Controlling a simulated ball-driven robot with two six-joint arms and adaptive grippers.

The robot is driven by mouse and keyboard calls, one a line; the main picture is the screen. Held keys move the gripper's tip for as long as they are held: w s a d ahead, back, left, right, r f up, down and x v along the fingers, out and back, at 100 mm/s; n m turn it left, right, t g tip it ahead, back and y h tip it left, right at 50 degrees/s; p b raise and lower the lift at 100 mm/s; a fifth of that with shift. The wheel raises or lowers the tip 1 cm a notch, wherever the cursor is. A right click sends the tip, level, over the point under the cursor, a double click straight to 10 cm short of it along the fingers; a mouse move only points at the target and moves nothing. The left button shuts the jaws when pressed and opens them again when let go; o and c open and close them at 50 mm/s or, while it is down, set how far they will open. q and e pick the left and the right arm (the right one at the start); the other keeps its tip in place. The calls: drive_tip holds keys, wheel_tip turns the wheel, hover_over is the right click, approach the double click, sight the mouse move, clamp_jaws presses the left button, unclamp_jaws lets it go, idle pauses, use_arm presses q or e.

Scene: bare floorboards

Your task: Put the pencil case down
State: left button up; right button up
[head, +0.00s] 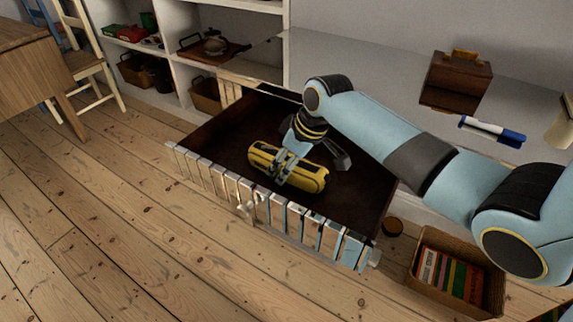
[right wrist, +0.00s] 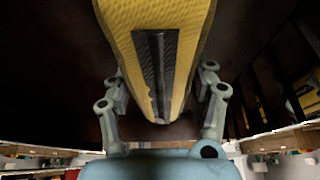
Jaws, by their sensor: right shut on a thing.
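The yellow and black pencil case (head: 262,160) is over the open drawer (head: 225,127), near its slatted front. My right gripper (head: 285,172) is shut around the middle of the case. In the right wrist view the pencil case (right wrist: 185,20) fills the top centre, with the fingers of my right gripper (right wrist: 163,95) on both sides of it. The dark drawer floor lies beneath the case; I cannot tell whether the case touches it. My left gripper is not in view.
A wooden box (head: 455,82) and a blue and white marker (head: 492,131) are on the white top at right. A basket of books (head: 455,275) stands on the floor right of the drawer. Shelves, a chair (head: 90,65) and a table (head: 30,65) are at left. The foreground floorboards are clear.

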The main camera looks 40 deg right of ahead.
drive_tip(key=shift+f, duration=0.15)
drive_tip(key=o, duration=1.3)
drive_tip(key=shift+c, duration=0.2)
drive_tip(key=p+v, duration=0.3)
drive_tip(key=v, duration=0.9)
